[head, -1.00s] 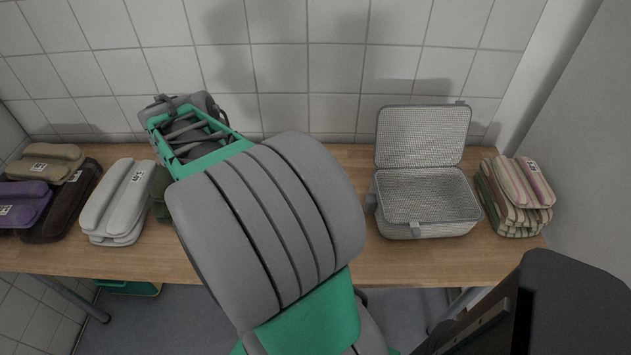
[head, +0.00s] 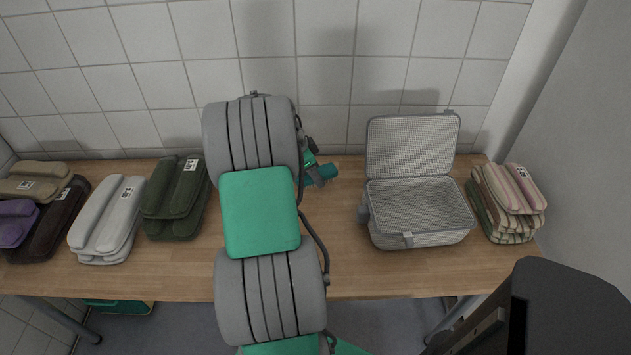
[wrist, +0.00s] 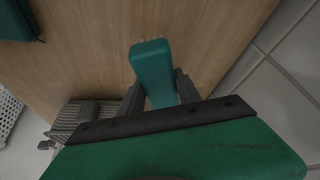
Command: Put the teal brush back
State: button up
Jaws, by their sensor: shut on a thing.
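The teal brush (head: 321,175) is in my gripper (head: 311,166), held over the wooden table between the dark green stack and the open woven case. In the wrist view the brush (wrist: 152,68) sits between the two fingers of my gripper (wrist: 160,88), with its block end sticking out past them. Bristle tips show faintly at its far edge. My gripper is shut on it. I cannot tell whether the brush touches the table. My arm hides part of the table's middle in the head view.
The open grey woven case (head: 418,222) stands right of the brush, with a striped cloth stack (head: 508,203) beyond. Dark green (head: 176,198), light grey (head: 107,220), brown and purple stacks line the left. A green crate (head: 118,306) is under the table. Bare wood lies before the case.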

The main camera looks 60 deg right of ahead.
jog(key=shift+d+f, duration=0.3)
jog(key=shift+f, duration=0.05)
jog(key=shift+d+f, duration=0.1)
jog(key=shift+f, duration=1.65)
jog(key=o, duration=1.3)
